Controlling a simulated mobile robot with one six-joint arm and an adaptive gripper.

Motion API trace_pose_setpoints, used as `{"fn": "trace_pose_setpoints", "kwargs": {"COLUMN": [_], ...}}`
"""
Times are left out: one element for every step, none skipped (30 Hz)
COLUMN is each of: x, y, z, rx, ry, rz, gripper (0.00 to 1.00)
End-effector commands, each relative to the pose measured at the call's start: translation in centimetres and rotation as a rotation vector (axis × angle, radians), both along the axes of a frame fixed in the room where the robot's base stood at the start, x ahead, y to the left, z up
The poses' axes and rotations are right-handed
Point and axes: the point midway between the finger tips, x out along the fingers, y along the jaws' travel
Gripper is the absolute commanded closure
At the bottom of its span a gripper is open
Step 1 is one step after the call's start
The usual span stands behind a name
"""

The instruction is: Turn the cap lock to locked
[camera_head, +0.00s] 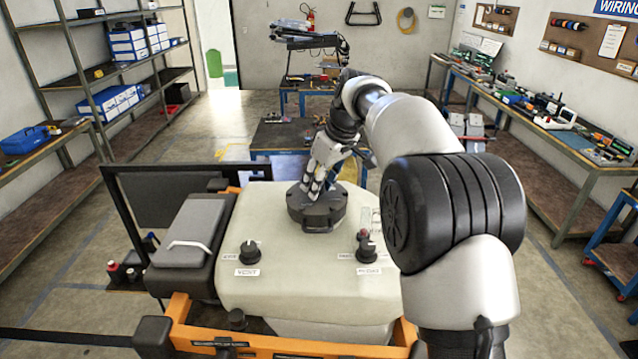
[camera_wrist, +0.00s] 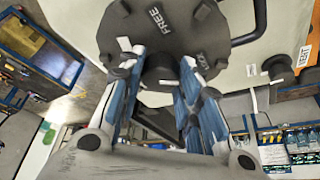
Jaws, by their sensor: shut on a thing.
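The cap (camera_head: 316,212) is a large round black disc with a front handle, on top of the cream tank (camera_head: 300,285). The wrist view shows the cap (camera_wrist: 185,28) close up, with the words FREE and LOCK in white on its face and a small dark knob (camera_wrist: 160,74) standing near its lower edge. My gripper (camera_head: 316,186) reaches down onto the cap from behind. In the wrist view my gripper (camera_wrist: 161,66) has its blue-grey fingers on both sides of the knob, shut on it. Which word the knob's marker faces is hard to tell.
A black knob labelled VENT (camera_head: 250,251) stands at the tank's front left, and another knob (camera_head: 366,250) with a red part at the front right. A grey box (camera_head: 188,235) adjoins the tank's left side. An orange frame (camera_head: 270,345) runs along the front.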

Motion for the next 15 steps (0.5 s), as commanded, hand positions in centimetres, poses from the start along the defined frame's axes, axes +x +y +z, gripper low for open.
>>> {"fn": "trace_pose_setpoints", "kwargs": {"x": [-0.04, -0.04, -0.04, -0.04, -0.03, -0.03, -0.03, -0.03, -0.02, -0.02, -0.02, -0.02, -0.02, -0.02, -0.03], "y": [0.01, 0.01, 0.00, -0.01, 0.00, 0.00, 0.00, 0.00, 0.00, 0.00, 0.00, 0.00, 0.00, 0.00, 0.00], "z": [0.05, 0.05, 0.04, 0.05, 0.06, 0.06, 0.06, 0.06, 0.06, 0.06, 0.06, 0.06, 0.06, 0.06, 0.05], "rx": [0.001, 0.001, 0.001, 0.001, 0.001, 0.001, 0.001, 0.001, 0.002, 0.002, 0.002, 0.002, 0.002, 0.002, 0.002], "ry": [-0.001, 0.000, 0.001, 0.001, 0.001, 0.000, 0.000, 0.000, 0.000, 0.000, 0.000, 0.000, 0.000, 0.000, 0.000], "rz": [-0.013, -0.019, -0.023, -0.023, -0.023, -0.022, -0.022, -0.022, -0.022, -0.022, -0.022, -0.021, -0.021, -0.021, -0.021], "gripper": [0.92, 0.92, 0.92, 0.92, 0.92, 0.92, 0.92, 0.92, 0.92, 0.68, 0.66, 0.63, 0.61, 0.59, 0.56]}}
